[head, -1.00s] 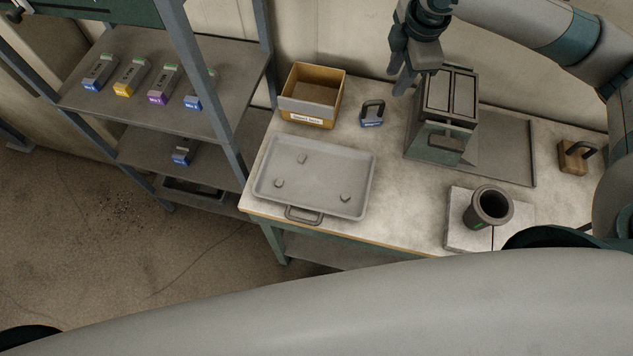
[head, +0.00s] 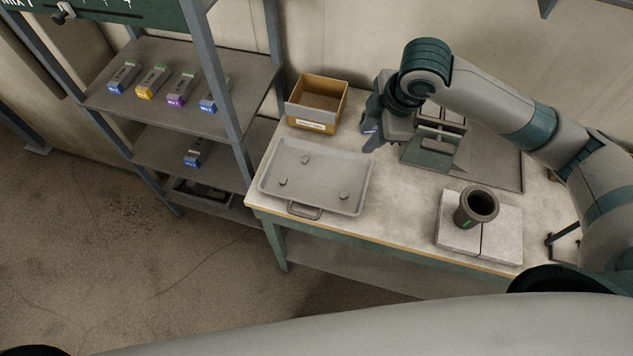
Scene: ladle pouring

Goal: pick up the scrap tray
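The scrap tray (head: 320,173) is a shallow grey metal tray with a raised rim and a handle at its front edge. It lies flat on the left part of the workbench, with 3 small grey lumps on it. My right gripper (head: 371,140) hangs just beyond the tray's back right corner, apart from the tray as far as I can see. Its fingers point down, and the view does not show clearly whether they are open. My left gripper is not in view.
An open yellow-brown box (head: 316,103) stands behind the tray. A grey metal unit (head: 430,156) stands right of the gripper. A dark crucible (head: 476,206) sits on pale blocks (head: 459,238). A shelf rack (head: 190,95) with labelled bars stands left of the bench.

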